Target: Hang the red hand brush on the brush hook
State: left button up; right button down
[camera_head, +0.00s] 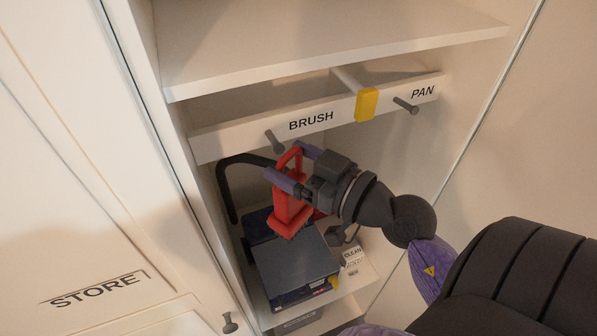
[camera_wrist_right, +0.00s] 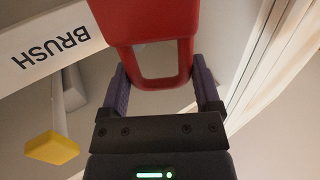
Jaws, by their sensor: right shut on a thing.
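The red hand brush (camera_head: 290,206) is held in my right gripper (camera_head: 292,166), whose purple fingers are shut on its loop handle. It hangs roughly upright below the rail. The brush hook (camera_head: 274,142) is a grey peg under the word BRUSH on the white rail (camera_head: 225,143). The top of the handle is just below and right of the peg in the head view; I cannot tell whether they touch. In the right wrist view the red handle (camera_wrist_right: 152,82) with its opening lies between the fingers (camera_wrist_right: 163,92); the peg is not visible there. My left gripper is not in view.
A second peg (camera_head: 406,106) sits under PAN, right of a yellow block (camera_head: 367,104). Below stand a dark box (camera_head: 295,265), a black curved tube (camera_head: 226,190) and a small CLEAN label (camera_head: 352,256). Cupboard walls and the upper shelf (camera_head: 320,45) bound the space.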

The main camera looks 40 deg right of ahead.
aim_at(278, 142)
jog(key=shift+w+d, duration=0.15)
jog(key=shift+w, duration=0.55)
jog(key=shift+w+d+f+b, duration=0.15)
jog(key=shift+w+b, duration=0.3)
jog(key=shift+w, duration=0.25)
jog(key=shift+w+d+b, duration=0.2)
jog(key=shift+w+b, duration=0.2)
jog(key=shift+w, duration=0.25)
jog(key=shift+w+d+f+b, duration=0.15)
jog(key=shift+w+b, duration=0.3)
jog(key=shift+w, duration=0.25)
jog(key=shift+w+d+f+p, duration=0.1)
jog(key=shift+w+d+p, duration=0.05)
jog(key=shift+w+p, duration=0.25)
jog(key=shift+s+p, duration=0.1)
jog(key=shift+p, duration=0.2)
jog(key=shift+f, duration=0.15)
jog(key=shift+f, duration=0.1)
grip_release()
